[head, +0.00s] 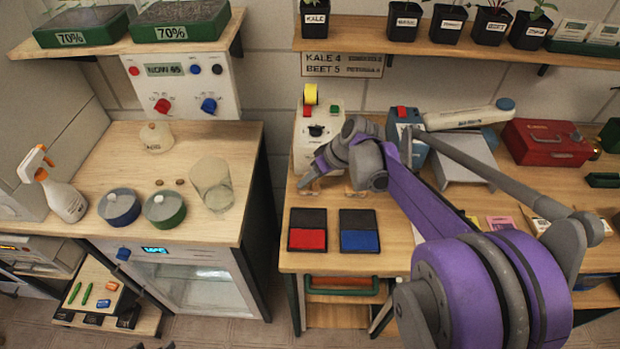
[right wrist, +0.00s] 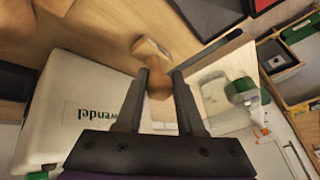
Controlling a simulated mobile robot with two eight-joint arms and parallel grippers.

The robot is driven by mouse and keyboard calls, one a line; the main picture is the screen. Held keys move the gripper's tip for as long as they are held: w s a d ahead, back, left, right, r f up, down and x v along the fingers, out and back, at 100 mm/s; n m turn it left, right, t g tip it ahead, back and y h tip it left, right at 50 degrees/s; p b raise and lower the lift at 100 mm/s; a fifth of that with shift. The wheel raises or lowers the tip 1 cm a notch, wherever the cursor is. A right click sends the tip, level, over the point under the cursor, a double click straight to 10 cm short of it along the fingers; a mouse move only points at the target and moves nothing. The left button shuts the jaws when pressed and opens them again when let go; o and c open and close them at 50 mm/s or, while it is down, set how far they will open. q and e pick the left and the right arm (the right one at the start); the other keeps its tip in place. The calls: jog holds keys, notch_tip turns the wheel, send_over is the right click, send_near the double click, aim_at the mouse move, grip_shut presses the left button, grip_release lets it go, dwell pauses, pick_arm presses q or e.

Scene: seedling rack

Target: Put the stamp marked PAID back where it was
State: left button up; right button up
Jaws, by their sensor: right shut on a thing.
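My right gripper (right wrist: 160,82) is shut on a wooden stamp handle (right wrist: 158,86) in the right wrist view. A wider wooden part (right wrist: 150,47) shows just past the fingertips, and I cannot tell whether it belongs to the same stamp. No PAID marking is readable. In the head view the right gripper (head: 308,180) is above the table's left part, in front of the white device, and the stamp is not clearly visible there. Two small dark tips at the bottom left edge of the head view may be my left gripper; its state is unclear.
A red ink pad (head: 307,239) and a blue ink pad (head: 358,240) lie at the table's front. A white device (head: 305,150) stands behind the gripper. A red box (head: 545,143) is farther right. A glass beaker (head: 212,185) stands on the left counter, across a gap.

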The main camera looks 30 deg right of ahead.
jog(key=shift+f, duration=0.2)
jog(key=o, duration=1.1)
jog(key=shift+r, duration=0.1)
jog(key=shift+c, duration=0.2)
jog(key=shift+s+d+r, duration=0.1)
jog(key=shift+r, duration=0.35)
jog(key=v, duration=1.1)
jog(key=shift+s+p, duration=0.15)
jog(key=shift+p, duration=0.25)
jog(key=shift+r, duration=0.1)
